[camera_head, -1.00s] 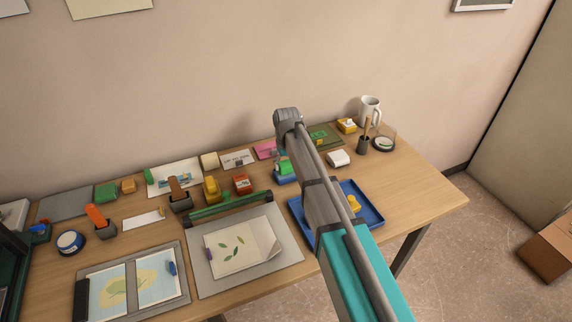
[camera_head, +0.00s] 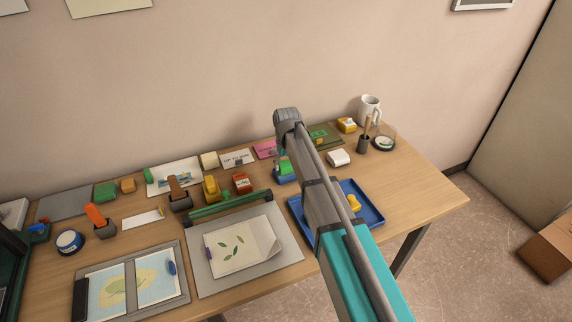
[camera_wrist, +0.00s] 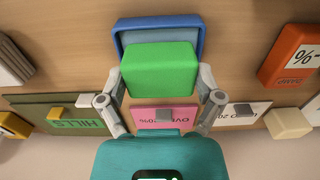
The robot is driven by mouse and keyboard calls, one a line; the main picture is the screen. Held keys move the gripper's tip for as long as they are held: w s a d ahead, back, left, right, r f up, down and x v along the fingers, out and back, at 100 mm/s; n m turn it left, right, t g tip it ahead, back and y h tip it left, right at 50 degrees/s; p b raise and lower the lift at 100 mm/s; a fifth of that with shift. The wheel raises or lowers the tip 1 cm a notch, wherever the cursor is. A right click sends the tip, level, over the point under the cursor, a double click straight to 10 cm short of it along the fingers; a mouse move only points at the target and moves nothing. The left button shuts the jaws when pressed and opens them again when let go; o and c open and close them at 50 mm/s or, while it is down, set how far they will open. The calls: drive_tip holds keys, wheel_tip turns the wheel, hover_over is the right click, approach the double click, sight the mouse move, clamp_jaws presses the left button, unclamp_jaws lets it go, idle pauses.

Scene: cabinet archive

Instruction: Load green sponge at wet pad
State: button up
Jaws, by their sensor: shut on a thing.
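The green sponge (camera_wrist: 160,68) is a bright green block between the two fingers of my gripper (camera_wrist: 160,84) in the wrist view; my gripper is shut on it. In the head view the sponge (camera_head: 285,167) shows just left of my arm. The wet pad (camera_wrist: 196,32), a blue tray with a lighter blue-grey inside, lies under and beyond the sponge, which covers part of it. In the head view the pad (camera_head: 283,180) is partly hidden by my arm. I cannot tell whether the sponge touches the pad.
A pink card (camera_wrist: 150,118) lies close by. A red block (camera_wrist: 288,56), a cream block (camera_wrist: 288,124) and a green card (camera_wrist: 58,116) stand around it. A blue tray (camera_head: 372,222) is partly behind my arm. The table's right end (camera_head: 425,192) is clear.

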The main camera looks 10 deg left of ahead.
drive_tip(key=shift+f+b, duration=0.5)
idle(1.9)
drive_tip(key=shift+r, duration=0.15)
drive_tip(key=shift+r+p, duration=3.35)
drive_tip(key=shift+p, duration=0.2)
